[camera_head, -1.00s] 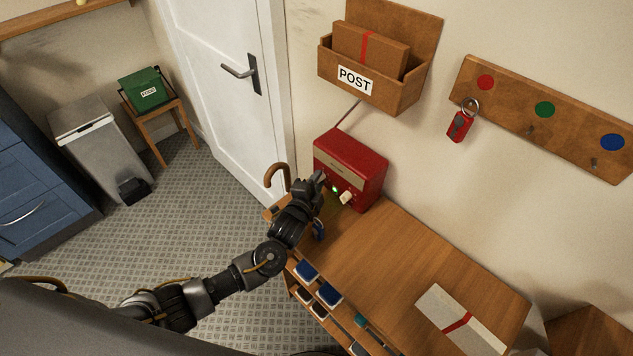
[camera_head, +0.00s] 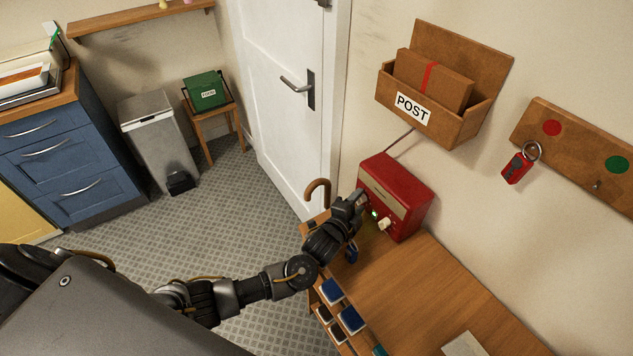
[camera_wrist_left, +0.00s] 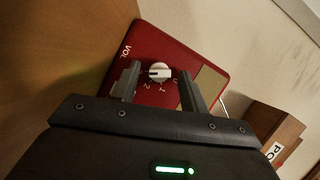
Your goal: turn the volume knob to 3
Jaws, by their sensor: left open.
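The red radio (camera_head: 408,188) stands on the wooden cabinet top against the wall. In the left wrist view its red front (camera_wrist_left: 150,40) carries the label VOL and a round white volume knob (camera_wrist_left: 160,72) with small numerals beside it. I cannot tell which end of its bar is the pointer. My left gripper (camera_head: 356,198) is at the radio's front left and hides the volume knob in the head view. In the wrist view the open left gripper (camera_wrist_left: 158,80) has one finger on each side of the knob, with gaps visible. My right gripper is not in view.
A second pale knob (camera_head: 385,224) and a green light (camera_head: 374,214) are on the radio's front. A cane handle (camera_head: 318,188) rises left of my gripper. The post box (camera_head: 430,112) hangs above the radio. The cabinet top (camera_head: 425,290) right of the radio is mostly clear.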

